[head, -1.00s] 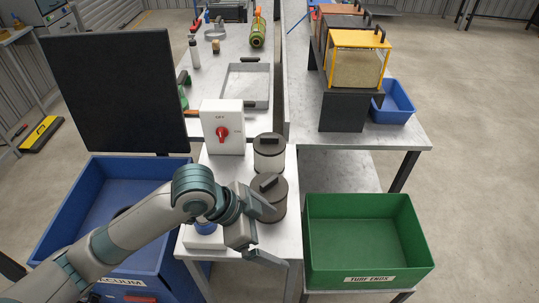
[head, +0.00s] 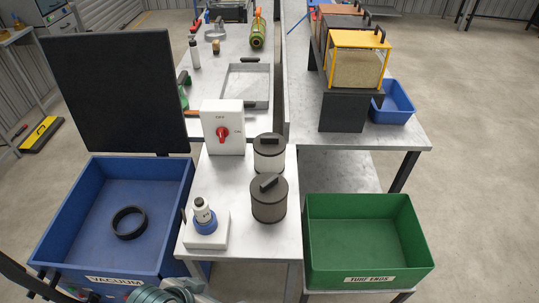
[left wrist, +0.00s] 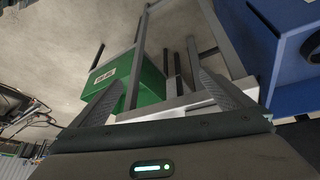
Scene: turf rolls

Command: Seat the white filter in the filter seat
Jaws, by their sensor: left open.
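The white filter (head: 269,158) is an upright white cylinder with a dark lid and bar handle, in the head view on the small metal table, behind a similar grey-brown one (head: 268,203). A black ring (head: 129,223), which looks like the filter seat, lies on the floor of the open blue vacuum box (head: 75,225) and is empty. My left gripper shows in the left wrist view (left wrist: 165,95), open with nothing between its fingers, away from the filters. In the head view only part of my left arm shows at the bottom edge. My right gripper is not in view.
A white block (head: 206,237) with a blue-collared white fitting (head: 204,218) stands left of the grey-brown filter. A red-knobbed switch box (head: 222,127) stands behind. The vacuum box's black lid (head: 115,95) is raised. A green bin (head: 365,240) stands to the right.

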